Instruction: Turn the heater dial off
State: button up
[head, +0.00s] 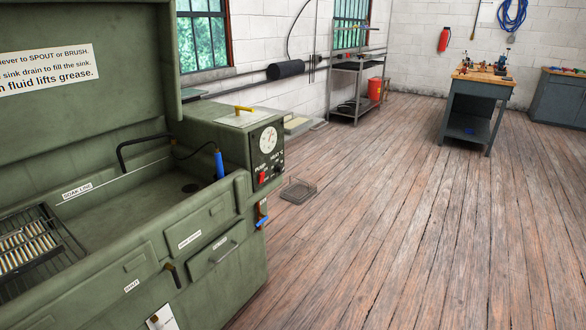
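A green parts washer (215,265) fills the left of the head view, with its lid raised. At its right end is a black control panel (258,159). The panel carries a round white gauge (268,139), a red switch (262,178) and a small dark knob (280,169), which looks like the heater dial. The panel is seen at a steep angle, and the knob's setting and small lettering are too small to read. My gripper is not in view.
A metal shelf rack (357,70), a workbench (476,105) and a grey cabinet (560,98) stand farther back. The floor in front and to the right is clear.

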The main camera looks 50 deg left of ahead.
aim_at(280, 168)
jog(key=u, duration=0.3)
jog(key=i, duration=0.6)
jog(key=u, duration=1.05)
jog(key=i, duration=0.35)
jog(key=u, duration=0.4)
